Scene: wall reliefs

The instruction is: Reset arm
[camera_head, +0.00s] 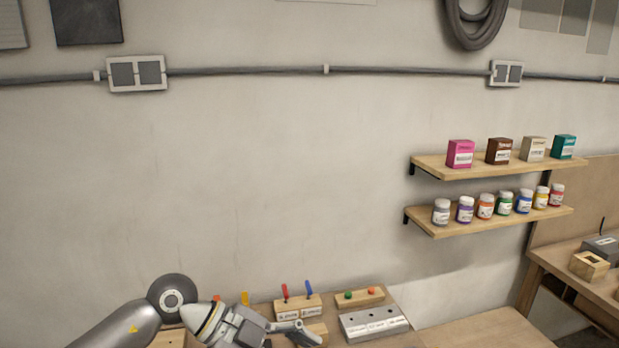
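My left arm comes in from the lower left, and its gripper (304,335) is low in the view, over the workbench (490,331). Its fingers point to the right and are small and partly overlapped, so their opening is unclear. I see nothing clearly held in it. My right gripper is not in view.
Behind the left gripper stand a wooden block with red and blue levers (298,305), a block with green and orange buttons (358,299) and a grey switch box (374,323). Two wall shelves (430,165) hold boxes and jars at right. The wall's middle is bare.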

